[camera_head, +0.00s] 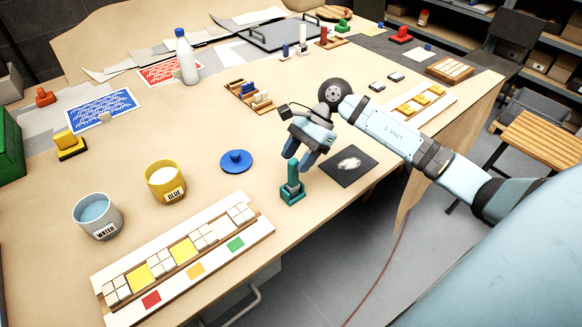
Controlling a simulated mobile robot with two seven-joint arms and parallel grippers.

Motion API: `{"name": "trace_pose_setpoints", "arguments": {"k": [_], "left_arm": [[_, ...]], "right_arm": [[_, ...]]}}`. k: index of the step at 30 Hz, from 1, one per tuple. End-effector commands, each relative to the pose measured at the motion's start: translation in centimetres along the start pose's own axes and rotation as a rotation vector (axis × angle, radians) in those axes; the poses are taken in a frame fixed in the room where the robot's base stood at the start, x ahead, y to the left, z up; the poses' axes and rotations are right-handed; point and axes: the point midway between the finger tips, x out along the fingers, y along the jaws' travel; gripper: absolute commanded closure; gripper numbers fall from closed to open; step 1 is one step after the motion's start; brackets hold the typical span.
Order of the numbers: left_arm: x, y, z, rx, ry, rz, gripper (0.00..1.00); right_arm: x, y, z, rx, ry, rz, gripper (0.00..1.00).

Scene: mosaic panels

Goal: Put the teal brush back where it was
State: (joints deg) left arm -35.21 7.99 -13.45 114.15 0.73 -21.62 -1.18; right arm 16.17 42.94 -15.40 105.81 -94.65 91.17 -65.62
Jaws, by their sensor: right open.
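The teal brush (291,188) stands upright on the table, on its wider square base, near the table's front edge. My right gripper (304,159) is open just above and beside the top of its handle. One finger is close to the handle top; I cannot tell whether they touch. My left gripper is not in view.
A dark mat with a white smear (358,172) lies right of the brush, and a blue round lid-like piece (236,161) lies left. A tile panel (125,310), a glue pot (152,190) and a water pot (112,222) are nearer. A white bottle (187,62) stands behind.

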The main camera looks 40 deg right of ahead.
Motion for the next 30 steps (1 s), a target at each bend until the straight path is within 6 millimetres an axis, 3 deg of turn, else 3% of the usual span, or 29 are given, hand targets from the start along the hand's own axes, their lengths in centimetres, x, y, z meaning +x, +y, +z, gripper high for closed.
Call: {"name": "trace_pose_setpoints", "arguments": {"k": [6,12,30], "left_arm": [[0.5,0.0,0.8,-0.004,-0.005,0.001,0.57],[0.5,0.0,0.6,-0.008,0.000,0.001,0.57],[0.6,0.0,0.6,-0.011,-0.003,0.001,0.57]], "right_arm": [[-4.9,-0.1,-0.2,0.000,0.003,-0.003,0.52],[-7.9,-0.1,-0.1,0.001,0.002,-0.002,0.52],[-8.7,0.0,0.0,0.001,0.000,-0.001,0.52]]}}
